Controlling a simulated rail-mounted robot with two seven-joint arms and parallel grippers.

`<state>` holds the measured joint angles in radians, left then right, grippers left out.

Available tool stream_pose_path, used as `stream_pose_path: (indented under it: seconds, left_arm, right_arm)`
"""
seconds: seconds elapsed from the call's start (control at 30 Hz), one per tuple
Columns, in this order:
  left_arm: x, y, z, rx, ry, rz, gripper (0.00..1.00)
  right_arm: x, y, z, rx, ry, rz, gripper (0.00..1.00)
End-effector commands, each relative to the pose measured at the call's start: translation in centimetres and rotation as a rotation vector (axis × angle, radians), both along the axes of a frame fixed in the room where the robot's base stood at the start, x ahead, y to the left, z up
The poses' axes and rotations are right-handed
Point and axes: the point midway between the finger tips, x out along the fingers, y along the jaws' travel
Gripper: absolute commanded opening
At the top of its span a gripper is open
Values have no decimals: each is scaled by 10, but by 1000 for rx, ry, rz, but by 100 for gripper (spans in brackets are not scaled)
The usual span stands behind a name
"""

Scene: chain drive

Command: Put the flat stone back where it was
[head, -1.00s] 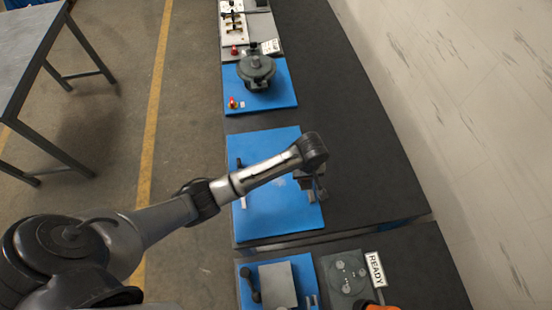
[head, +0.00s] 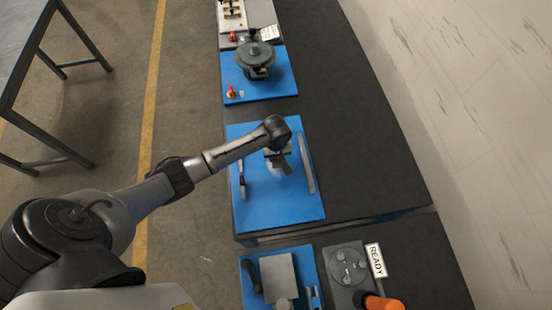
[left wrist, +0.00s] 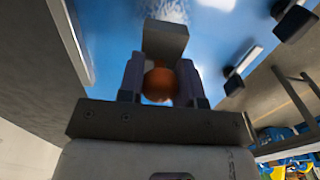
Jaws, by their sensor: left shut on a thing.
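My left gripper (left wrist: 161,82) is shut on a part with a rounded orange piece between the fingers. A grey block (left wrist: 165,40) shows just past the fingertips; it looks like the flat stone with the orange piece as its knob, though I cannot be sure. In the head view the gripper (head: 280,158) is above the middle of the blue mat (head: 262,208), with its tips partly hidden by the wrist. Whether the grey block touches the mat is unclear. A pale patch (head: 275,172) shows on the mat beneath. My right gripper is not in view.
A long grey bar (head: 306,163) lies along the mat's right side, and a dark-handled tool (head: 241,178) at its left. A round dark device (head: 256,55) stands on the mat beyond. The dark bench right is clear.

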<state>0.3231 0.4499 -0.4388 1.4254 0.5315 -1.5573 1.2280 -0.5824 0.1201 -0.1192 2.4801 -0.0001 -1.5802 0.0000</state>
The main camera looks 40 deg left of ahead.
Motion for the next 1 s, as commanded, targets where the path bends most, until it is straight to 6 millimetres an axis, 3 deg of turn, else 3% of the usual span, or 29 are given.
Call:
stream_pose_path:
  seconds: [0.4,0.87,0.9,1.0]
  left_arm:
    - [-1,2,-38,1,1,0,13]
    - [-1,1,-44,0,0,0,13]
    - [-1,1,-44,0,0,0,33]
    - [-1,1,-44,0,0,0,43]
  right_arm:
    - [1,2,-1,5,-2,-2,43]
    - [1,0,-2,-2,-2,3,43]
    - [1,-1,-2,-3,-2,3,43]
    - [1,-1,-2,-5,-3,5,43]
